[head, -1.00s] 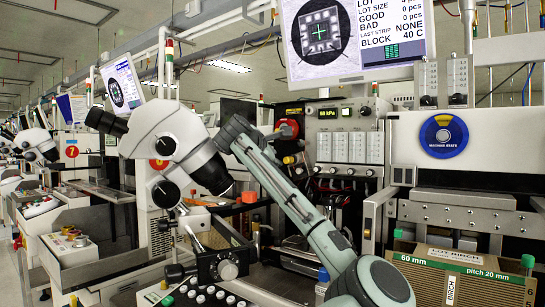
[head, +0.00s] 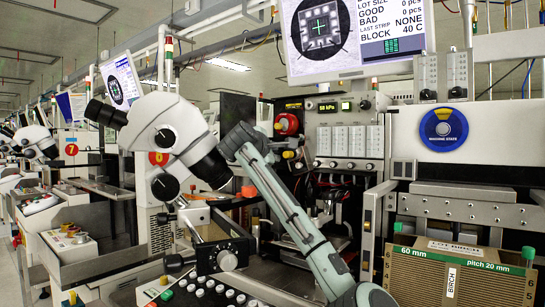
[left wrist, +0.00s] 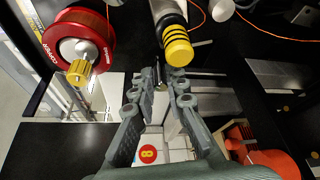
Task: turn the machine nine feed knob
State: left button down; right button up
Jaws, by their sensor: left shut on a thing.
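My left gripper (left wrist: 168,74) is near the middle of the left wrist view, its two grey fingers reaching away from the camera. Its fingertips close on a small dark and metallic piece, mostly hidden between them, which I take as the feed knob. A yellow knob with black bands (left wrist: 178,45) stands just beyond the fingertips. To its left is a red copper spool (left wrist: 80,42) with a yellow ribbed knob (left wrist: 79,71) on its front. In the head view the red spool (head: 289,123) shows past my arm, and my left fingers are hard to make out. My right gripper is not seen.
A white microscope (head: 170,130) stands close to the left of my arm. A black control box (head: 222,255) is below it. A cardboard carton (head: 460,275) stands at the right. A monitor (head: 355,40) hangs above. An orange-red object (left wrist: 272,152) lies low right in the wrist view.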

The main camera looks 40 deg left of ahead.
pick_arm(q)
jog(key=shift+f, duration=0.1)
jog(key=c, duration=1.8)
grip_release()
jog(key=shift+s, duration=0.1)
jog(key=v, duration=1.2)
